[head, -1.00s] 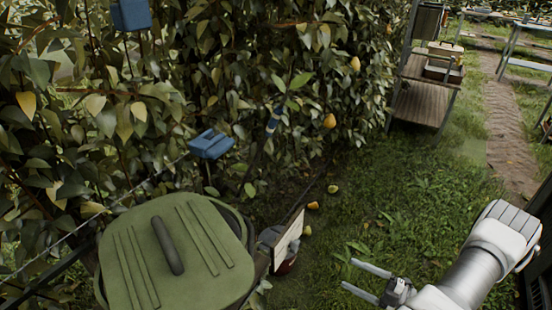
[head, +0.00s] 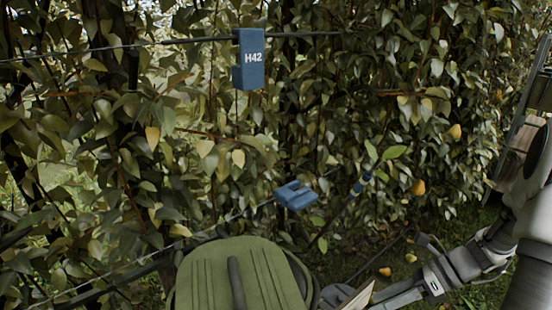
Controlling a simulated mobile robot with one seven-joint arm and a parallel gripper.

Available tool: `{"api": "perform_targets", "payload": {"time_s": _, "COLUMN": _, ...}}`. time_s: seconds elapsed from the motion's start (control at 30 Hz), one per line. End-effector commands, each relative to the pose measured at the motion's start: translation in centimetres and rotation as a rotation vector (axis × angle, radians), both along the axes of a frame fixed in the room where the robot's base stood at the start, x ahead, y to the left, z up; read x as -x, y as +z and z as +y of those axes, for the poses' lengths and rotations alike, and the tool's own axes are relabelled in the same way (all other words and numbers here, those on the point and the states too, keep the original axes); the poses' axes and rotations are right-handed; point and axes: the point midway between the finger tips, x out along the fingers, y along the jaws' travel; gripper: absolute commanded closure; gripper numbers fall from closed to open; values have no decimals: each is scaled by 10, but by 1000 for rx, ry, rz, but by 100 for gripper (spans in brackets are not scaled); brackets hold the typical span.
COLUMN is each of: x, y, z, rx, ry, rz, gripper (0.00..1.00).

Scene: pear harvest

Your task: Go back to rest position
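My arm comes in from the right edge, bent low toward the left in the head view. My gripper (head: 398,296) is at its end near the bottom edge, beside a pale board. Its fingertips are partly cut off, so I cannot tell how wide they stand. I see nothing held in it. A yellow pear (head: 455,131) and an orange-yellow pear (head: 418,187) hang in the hedge.
A green lidded bin (head: 213,276) stands at bottom centre-left. The pale board (head: 358,297) is right of it. A blue tag marked H42 (head: 249,60) hangs from a wire, and a blue clip (head: 295,195) sits lower. The leafy hedge (head: 330,110) fills the background.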

Motion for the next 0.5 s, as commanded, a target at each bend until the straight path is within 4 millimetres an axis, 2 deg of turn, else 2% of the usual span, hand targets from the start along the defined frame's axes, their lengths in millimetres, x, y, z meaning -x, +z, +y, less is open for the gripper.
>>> {"api": "perform_targets", "payload": {"time_s": 0.03, "x": 0, "y": 18, "z": 11, "rx": 57, "ry": 101, "rz": -72, "gripper": 20}}
{"api": "perform_targets", "payload": {"time_s": 0.1, "x": 2, "y": 35, "z": 24, "rx": 129, "ry": 238, "rz": -168, "gripper": 20}}
{"api": "perform_targets", "payload": {"time_s": 0.5, "x": 25, "y": 124, "z": 82, "rx": 482, "ry": 1052, "rz": -708, "gripper": 20}}
